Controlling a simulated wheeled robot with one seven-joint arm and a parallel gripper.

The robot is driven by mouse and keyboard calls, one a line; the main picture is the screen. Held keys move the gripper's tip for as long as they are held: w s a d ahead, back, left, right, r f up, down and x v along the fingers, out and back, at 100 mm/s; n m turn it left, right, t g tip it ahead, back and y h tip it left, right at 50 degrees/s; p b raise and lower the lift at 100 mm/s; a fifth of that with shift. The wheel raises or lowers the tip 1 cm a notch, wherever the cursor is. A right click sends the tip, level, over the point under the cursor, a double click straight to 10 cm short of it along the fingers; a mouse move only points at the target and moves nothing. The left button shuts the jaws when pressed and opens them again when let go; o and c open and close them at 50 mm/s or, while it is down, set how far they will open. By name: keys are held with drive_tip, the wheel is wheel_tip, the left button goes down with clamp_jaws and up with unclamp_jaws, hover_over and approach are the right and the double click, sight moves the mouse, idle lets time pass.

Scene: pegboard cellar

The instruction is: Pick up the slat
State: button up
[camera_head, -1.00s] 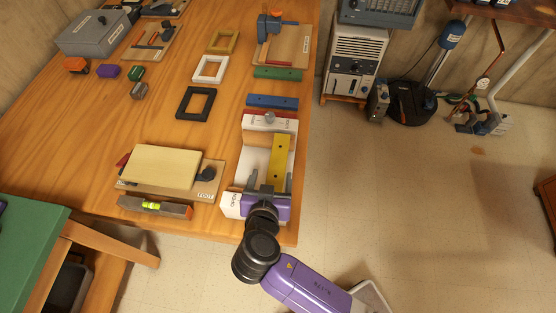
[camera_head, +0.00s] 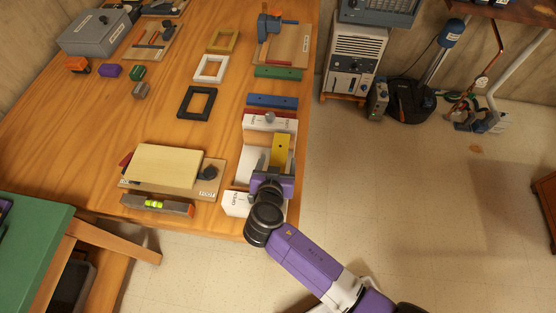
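A yellow slat (camera_head: 281,149) with small dark holes lies in a white box-like fixture (camera_head: 247,160) at the front right of the wooden table. Its far part shows; my gripper hides its near part. My gripper (camera_head: 273,170) is over the near half of the slat, its fingers pointing toward the far end. The fingers look spread, with the left one beside the slat's left edge. The right finger is hard to make out, and I cannot tell if either touches the slat.
A blue slat (camera_head: 272,102), a thin red piece (camera_head: 270,113) and a green slat (camera_head: 278,72) lie beyond the fixture. Left are a board with a pale block (camera_head: 165,166), a spirit level (camera_head: 157,205) and a black frame (camera_head: 196,103). Open floor lies right of the table.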

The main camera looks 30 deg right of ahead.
drive_tip(key=c, duration=1.4)
drive_tip(key=shift+c, duration=0.5)
drive_tip(key=shift+r, duration=0.2)
